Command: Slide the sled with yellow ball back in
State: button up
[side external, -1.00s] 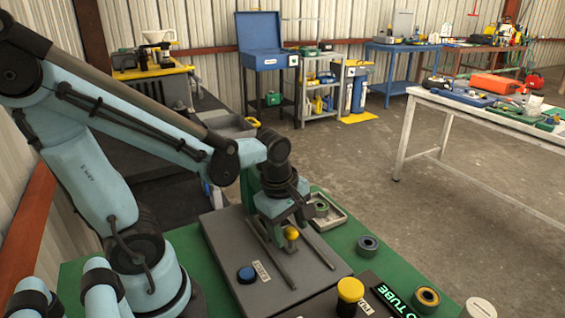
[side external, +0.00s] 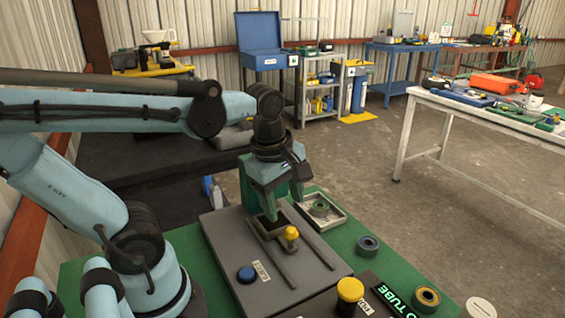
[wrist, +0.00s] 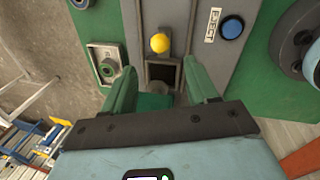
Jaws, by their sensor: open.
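The yellow ball (side external: 291,233) stands on the sled between two dark rails on top of the grey box (side external: 226,238). It also shows in the wrist view (wrist: 160,43), where a dark square opening (wrist: 162,74) lies just below it in the picture. The sled's plate is hard to tell from the box top. My gripper (side external: 284,205) is open and empty, above the rear end of the rails, behind the ball and apart from it. In the wrist view my gripper's green fingers (wrist: 159,84) are spread on either side of the opening.
A blue button (side external: 246,274) beside an EJECT label is on the box. A tray (side external: 330,222) with a green ring stands right of the rails. A loose ring (side external: 367,246) and a yellow knob (side external: 350,290) are nearer the front. Space above the box is free.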

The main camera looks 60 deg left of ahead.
jog(key=shift+s+r, duration=0.25)
jog(key=shift+r, duration=0.8)
jog(key=shift+s+r, duration=0.2)
jog(key=shift+r, duration=0.85)
jog(key=f+m+t, duration=0.1)
jog(key=m, duration=0.2)
jog(key=w+f+m, duration=0.1)
jog(key=m, duration=0.2)
jog(key=w+d+f+m+t, duration=0.1)
jog(key=m, duration=0.3)
jog(key=shift+w+t, duration=0.25)
jog(key=shift+t, duration=0.05)
jog(key=m, duration=0.3)
jog(key=w+f+m+t, duration=0.1)
jog(key=m, duration=0.2)
jog(key=d+m+t, duration=0.1)
jog(key=m, duration=0.3)
jog(key=shift+w+f, duration=0.35)
jog(key=shift+f, duration=0.05)
